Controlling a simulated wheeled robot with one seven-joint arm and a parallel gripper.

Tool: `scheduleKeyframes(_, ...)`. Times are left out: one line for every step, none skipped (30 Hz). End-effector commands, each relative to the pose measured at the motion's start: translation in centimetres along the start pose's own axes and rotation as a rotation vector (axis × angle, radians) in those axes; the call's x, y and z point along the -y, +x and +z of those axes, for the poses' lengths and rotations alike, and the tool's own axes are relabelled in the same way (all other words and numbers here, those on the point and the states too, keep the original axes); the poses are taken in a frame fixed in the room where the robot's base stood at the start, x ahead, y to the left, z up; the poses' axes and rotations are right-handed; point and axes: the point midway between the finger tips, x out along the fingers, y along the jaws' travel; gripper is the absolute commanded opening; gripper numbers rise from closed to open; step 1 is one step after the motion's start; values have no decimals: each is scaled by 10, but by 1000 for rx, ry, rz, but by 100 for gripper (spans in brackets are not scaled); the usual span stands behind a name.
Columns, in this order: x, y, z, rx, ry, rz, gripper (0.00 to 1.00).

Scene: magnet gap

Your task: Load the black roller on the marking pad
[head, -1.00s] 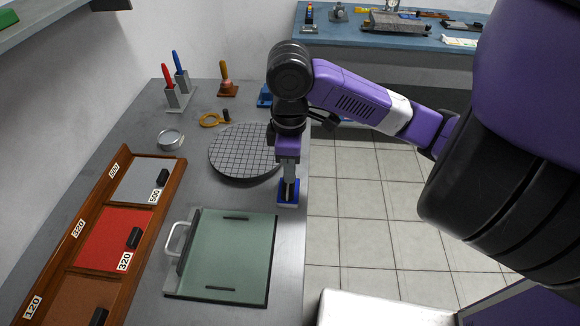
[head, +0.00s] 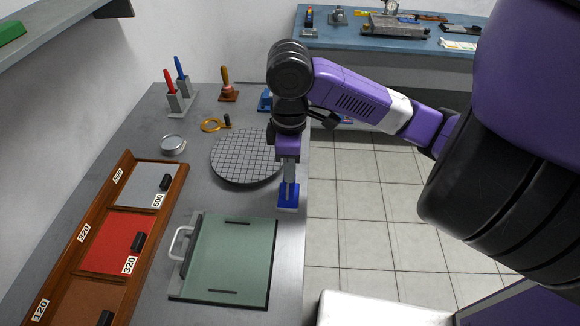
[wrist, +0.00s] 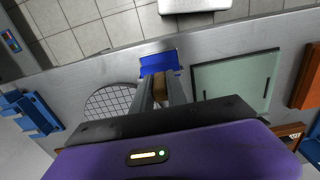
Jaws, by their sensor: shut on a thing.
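My gripper (head: 289,192) points down at the right edge of the grey bench. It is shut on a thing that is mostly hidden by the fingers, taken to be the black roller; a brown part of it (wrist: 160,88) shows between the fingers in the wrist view. The blue marking pad (head: 283,204) lies right under the fingertips and also shows beyond them in the wrist view (wrist: 158,60). I cannot tell whether the held thing touches the pad.
A green plate (head: 237,261) with a white handle lies in front. A round gridded plate (head: 240,158) is behind left. A wooden tray (head: 123,200) with grit sheets fills the left side. Tools stand at the back. The floor is free at right.

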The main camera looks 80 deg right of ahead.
Motion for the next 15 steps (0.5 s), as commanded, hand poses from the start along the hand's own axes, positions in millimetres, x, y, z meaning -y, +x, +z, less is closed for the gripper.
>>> scheduleKeyframes(0,-8,0,0,0,0,0)
scheduleKeyframes(0,-10,0,0,0,0,0)
scheduleKeyframes(0,-13,0,0,0,0,0)
scheduleKeyframes(0,-15,0,0,0,0,0)
scheduleKeyframes(0,-17,0,0,0,0,0)
scheduleKeyframes(0,-20,0,0,0,0,0)
scheduleKeyframes(0,-22,0,0,0,0,0)
scheduleKeyframes(0,-24,0,0,-1,0,0)
scheduleKeyframes(0,-27,0,0,-1,0,0)
scheduleKeyframes(0,-29,0,0,-1,0,0)
scheduleKeyframes(0,-32,0,0,-1,0,0)
scheduleKeyframes(0,-34,0,0,-1,0,0)
scheduleKeyframes(0,-36,0,0,-1,0,0)
scheduleKeyframes(0,-39,0,0,-1,0,0)
scheduleKeyframes(0,-42,0,0,-1,1,0)
